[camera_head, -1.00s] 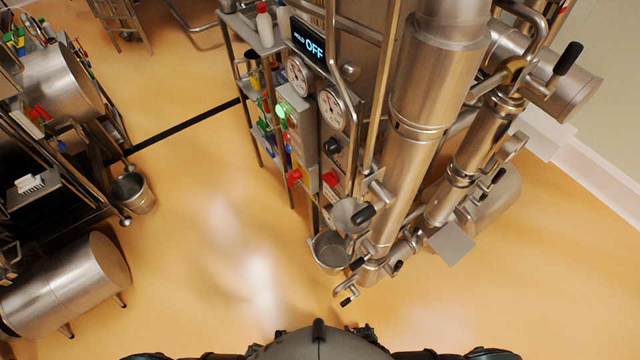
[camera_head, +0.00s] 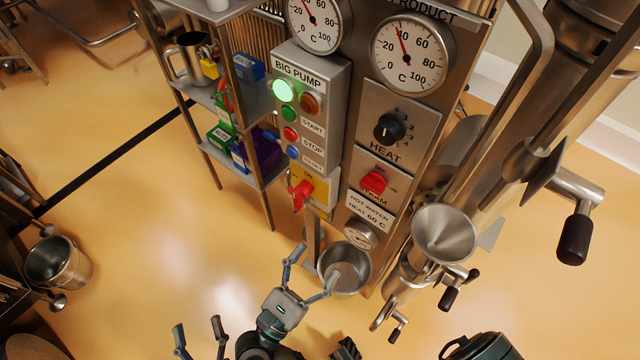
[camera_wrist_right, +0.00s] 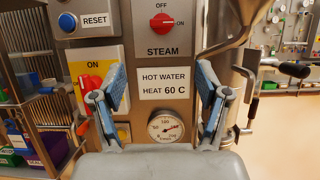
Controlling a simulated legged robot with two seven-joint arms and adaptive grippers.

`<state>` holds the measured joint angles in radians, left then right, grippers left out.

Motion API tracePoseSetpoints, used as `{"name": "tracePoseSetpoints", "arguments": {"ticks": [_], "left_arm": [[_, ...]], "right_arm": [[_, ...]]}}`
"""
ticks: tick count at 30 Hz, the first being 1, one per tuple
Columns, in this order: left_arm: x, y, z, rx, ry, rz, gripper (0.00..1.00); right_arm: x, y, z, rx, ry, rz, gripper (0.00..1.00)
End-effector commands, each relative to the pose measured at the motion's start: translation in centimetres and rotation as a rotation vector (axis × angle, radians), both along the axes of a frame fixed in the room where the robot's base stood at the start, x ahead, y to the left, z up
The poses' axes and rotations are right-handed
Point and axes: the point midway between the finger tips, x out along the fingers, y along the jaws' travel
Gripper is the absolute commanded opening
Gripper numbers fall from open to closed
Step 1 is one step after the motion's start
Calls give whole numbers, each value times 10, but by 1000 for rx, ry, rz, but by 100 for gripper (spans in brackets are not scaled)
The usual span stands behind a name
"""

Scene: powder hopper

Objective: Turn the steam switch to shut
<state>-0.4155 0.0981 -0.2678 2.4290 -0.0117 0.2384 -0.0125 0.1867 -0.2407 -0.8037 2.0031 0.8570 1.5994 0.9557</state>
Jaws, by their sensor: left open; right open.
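The steam switch (camera_head: 373,183) is a red knob on a grey plate marked STEAM. In the right wrist view the switch (camera_wrist_right: 162,23) lies roughly level, one end toward the ON mark; OFF is printed above it. My right gripper (camera_head: 318,262) is open and empty, below and left of the switch in the head view. In the wrist view its fingers (camera_wrist_right: 161,70) frame the hot water label, below the switch and apart from it. My left gripper (camera_head: 199,330) is open and empty at the lower edge, far from the panel.
A red handle (camera_head: 301,194) on a yellow plate is left of the switch. The black heat knob (camera_head: 389,127) is above it. A metal funnel (camera_head: 444,233) and a pot (camera_head: 345,266) jut out nearby. A shelf (camera_head: 262,105) stands left; open floor lies in front.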

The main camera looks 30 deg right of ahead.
Motion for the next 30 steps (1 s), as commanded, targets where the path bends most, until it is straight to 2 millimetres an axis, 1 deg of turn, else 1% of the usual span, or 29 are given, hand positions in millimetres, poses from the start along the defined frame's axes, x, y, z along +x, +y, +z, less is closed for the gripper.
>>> {"name": "tracePoseSetpoints", "arguments": {"ticks": [5,8,11,18,24,27,30], "left_arm": [[1,1,2,1,2,0,67],[2,3,0,1,12,0,67],[3,5,-2,3,24,0,67],[6,5,-7,12,56,-1,67],[7,5,-10,19,75,-1,67],[8,4,-12,23,88,-2,67],[8,4,-13,24,92,-2,67]], "right_arm": [[4,-8,7,-3,-3,-4,75],[10,-19,13,-9,-3,-4,75],[18,-36,22,-11,-3,-4,75],[38,-85,45,-13,-3,-4,75],[52,-121,61,-14,-2,-4,75],[58,-133,65,-12,1,-3,75],[61,-139,69,-14,1,-3,75]]}}
